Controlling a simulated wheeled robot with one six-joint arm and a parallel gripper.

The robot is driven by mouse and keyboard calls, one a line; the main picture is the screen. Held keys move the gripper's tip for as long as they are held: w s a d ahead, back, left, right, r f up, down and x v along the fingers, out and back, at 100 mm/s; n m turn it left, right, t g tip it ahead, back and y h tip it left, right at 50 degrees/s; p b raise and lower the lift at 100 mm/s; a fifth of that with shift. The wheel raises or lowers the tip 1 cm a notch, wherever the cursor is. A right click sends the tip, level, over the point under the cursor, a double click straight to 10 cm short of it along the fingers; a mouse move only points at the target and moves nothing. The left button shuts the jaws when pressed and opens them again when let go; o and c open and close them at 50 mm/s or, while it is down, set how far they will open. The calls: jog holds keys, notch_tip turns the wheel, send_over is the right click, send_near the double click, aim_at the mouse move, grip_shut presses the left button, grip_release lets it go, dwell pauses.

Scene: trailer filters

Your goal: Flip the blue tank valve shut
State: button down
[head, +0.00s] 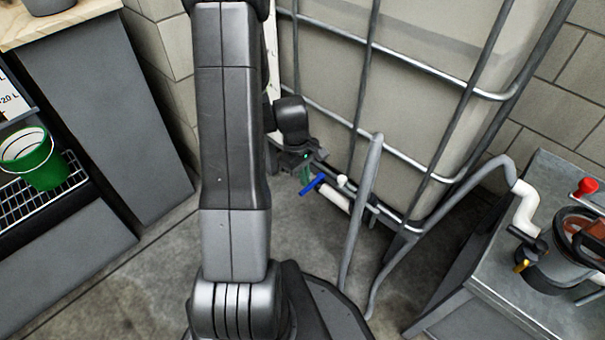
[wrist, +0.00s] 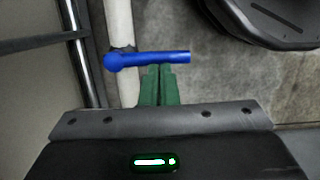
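The blue valve handle (head: 311,186) is at the end of a white pipe (head: 335,198) low at the tank's corner. In the wrist view the blue handle (wrist: 150,58) lies crosswise to the white pipe (wrist: 118,25), its round pivot end over the pipe and its bar pointing right. My gripper (head: 305,174) is at the handle. In the wrist view its green fingers (wrist: 160,70) are side by side, closed together, with tips at the bar's near edge. The bar is not between them. I cannot tell whether they touch it.
The caged tank (head: 325,75) stands behind the valve. Grey hoses (head: 360,210) rise just right of it. A metal bench (head: 500,270) with a pump canister (head: 560,250) is at right. A green bucket (head: 45,165) sits on a rack at left. Floor (head: 130,270) is clear at left.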

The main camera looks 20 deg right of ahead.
jog(key=shift+s+f, duration=0.25)
jog(key=shift+s, duration=0.05)
jog(key=shift+w, duration=0.15)
